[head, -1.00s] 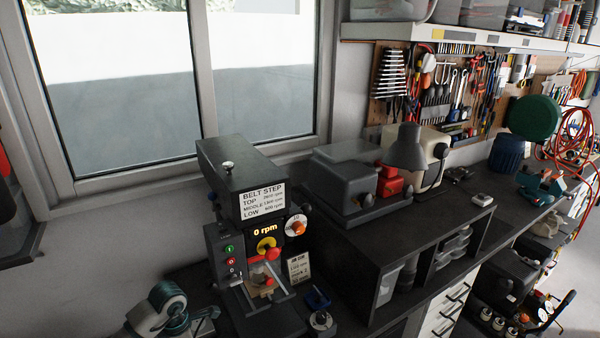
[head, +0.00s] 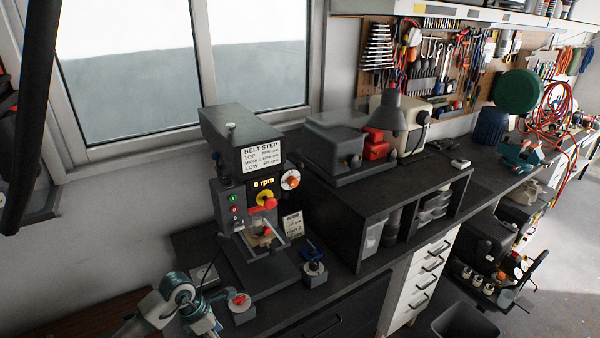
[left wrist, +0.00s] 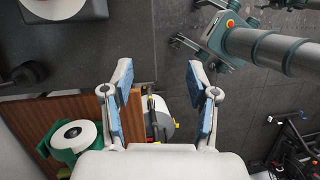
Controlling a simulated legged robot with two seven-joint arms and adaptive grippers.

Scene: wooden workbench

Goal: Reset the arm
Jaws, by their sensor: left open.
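My left gripper (left wrist: 160,70) shows in the left wrist view, its two blue-padded fingers spread wide with nothing between them. It hangs above a brown wooden surface (left wrist: 72,104) and the dark tiled floor (left wrist: 260,110). In the head view a teal-and-white part of my arm shows at the bottom left, in front of the workbench (head: 335,295); I cannot make out fingertips there. My right gripper is in neither view.
A drill press (head: 240,130) reading 0 rpm stands on the bench. A black shelf unit (head: 345,215) stands right of it, with grey machines on top. Under the left gripper lie a green-and-white roll (left wrist: 75,133) and a partly hidden object with yellow parts.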

